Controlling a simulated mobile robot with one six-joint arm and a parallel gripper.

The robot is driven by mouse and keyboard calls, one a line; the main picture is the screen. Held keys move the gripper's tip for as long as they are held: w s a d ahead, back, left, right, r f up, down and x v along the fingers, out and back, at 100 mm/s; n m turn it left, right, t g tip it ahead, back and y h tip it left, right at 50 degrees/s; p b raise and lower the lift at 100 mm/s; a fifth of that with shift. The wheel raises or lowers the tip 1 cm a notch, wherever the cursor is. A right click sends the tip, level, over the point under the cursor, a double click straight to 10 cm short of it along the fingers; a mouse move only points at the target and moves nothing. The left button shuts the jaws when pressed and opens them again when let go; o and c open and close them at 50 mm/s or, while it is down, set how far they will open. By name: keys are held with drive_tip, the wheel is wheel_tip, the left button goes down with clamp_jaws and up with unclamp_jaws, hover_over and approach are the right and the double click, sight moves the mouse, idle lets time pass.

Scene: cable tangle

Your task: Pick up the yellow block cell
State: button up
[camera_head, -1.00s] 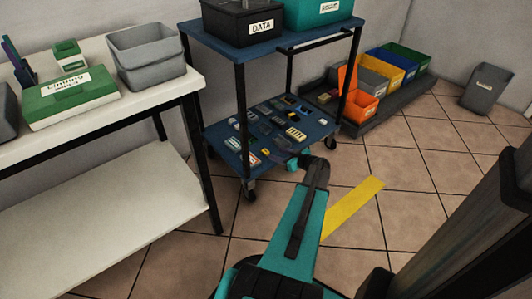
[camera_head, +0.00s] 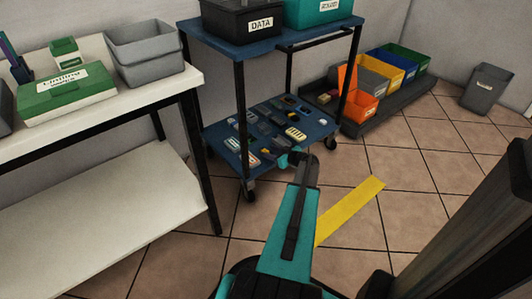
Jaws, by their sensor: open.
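Several small block-like pieces lie on the blue lower shelf (camera_head: 220,138) of the cart. They are too small to tell for certain which is the yellow block cell; a pale yellow piece (camera_head: 296,133) lies near the shelf's right side. My gripper (camera_head: 286,159) is at the end of my teal and black arm, by the shelf's front right edge. It is open, with nothing visibly held. Its fingers are small and partly merged with the dark shelf edge, so I cannot tell whether they touch anything.
The cart's upper shelf (camera_head: 222,41) carries a black DATA box (camera_head: 257,27) and a teal bin (camera_head: 318,12) above the pieces. The cart's dark posts flank the lower shelf. A white bench (camera_head: 150,100) stands at left. Coloured bins (camera_head: 388,72) sit behind right. Tiled floor is open at right.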

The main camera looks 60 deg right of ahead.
sight(264, 150)
drive_tip(key=shift+b+x, duration=0.35)
drive_tip(key=shift+x, duration=1.35)
clamp_jaws()
drive_tip(key=shift+r+p, duration=0.4)
drive_tip(key=shift+r, duration=0.35)
wheel_tip(264, 150, up, 3)
drive_tip(key=shift+f+p, duration=0.25)
drive_tip(key=shift+p, duration=0.3)
drive_tip(key=s+a+r+p, duration=0.1)
drive_tip(key=s+p, duration=0.2)
drive_tip(key=s, duration=1.3)
